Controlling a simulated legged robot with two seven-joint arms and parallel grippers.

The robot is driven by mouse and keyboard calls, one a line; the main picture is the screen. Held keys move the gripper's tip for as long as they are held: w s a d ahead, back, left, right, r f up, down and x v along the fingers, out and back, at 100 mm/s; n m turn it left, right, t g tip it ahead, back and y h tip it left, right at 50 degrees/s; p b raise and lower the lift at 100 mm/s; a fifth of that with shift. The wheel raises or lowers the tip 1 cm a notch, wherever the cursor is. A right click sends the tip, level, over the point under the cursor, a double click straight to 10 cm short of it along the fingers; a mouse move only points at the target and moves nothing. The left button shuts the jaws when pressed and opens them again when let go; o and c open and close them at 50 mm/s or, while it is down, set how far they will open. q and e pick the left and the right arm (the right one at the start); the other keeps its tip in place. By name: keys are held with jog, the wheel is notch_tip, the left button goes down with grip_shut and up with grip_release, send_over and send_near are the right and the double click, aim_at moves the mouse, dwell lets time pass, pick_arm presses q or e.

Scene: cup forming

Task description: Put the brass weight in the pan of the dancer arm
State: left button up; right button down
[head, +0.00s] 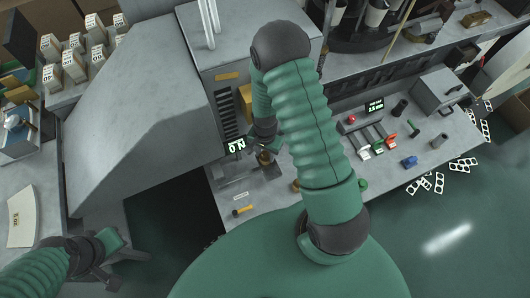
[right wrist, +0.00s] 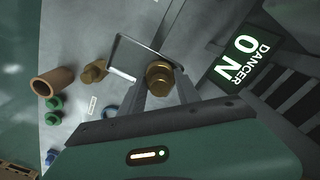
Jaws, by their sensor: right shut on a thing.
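The brass weight (right wrist: 158,77) sits between the fingertips of my right gripper (right wrist: 160,88) in the right wrist view. The gripper is shut on it. A square grey plate with a pale edge, apparently the pan (right wrist: 124,55), lies directly behind the weight. I cannot tell whether the weight touches it. In the head view my right gripper (head: 263,148) is low at the machine's front, beside the lit dancer display (head: 236,146), with the weight (head: 264,158) small beneath it. My left gripper (head: 112,268) is at the lower left, away from the bench; its jaws are unclear.
A second brass piece (right wrist: 94,70) stands on the bench near a brown cylinder (right wrist: 54,82) and green pieces (right wrist: 54,104). The dancer sign (right wrist: 243,60) is close on the right. Coloured levers (head: 376,146) and a blue piece (head: 409,161) are farther right.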

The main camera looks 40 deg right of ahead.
jog(key=shift+f, duration=0.35)
dwell(0.5)
jog(key=c, duration=0.8)
grip_release()
jog(key=shift+o, duration=0.3)
jog(key=o, duration=0.4)
jog(key=shift+o, duration=0.2)
notch_tip(320, 180, up, 8)
jog(key=p, duration=0.6)
jog(key=shift+r, duration=0.1)
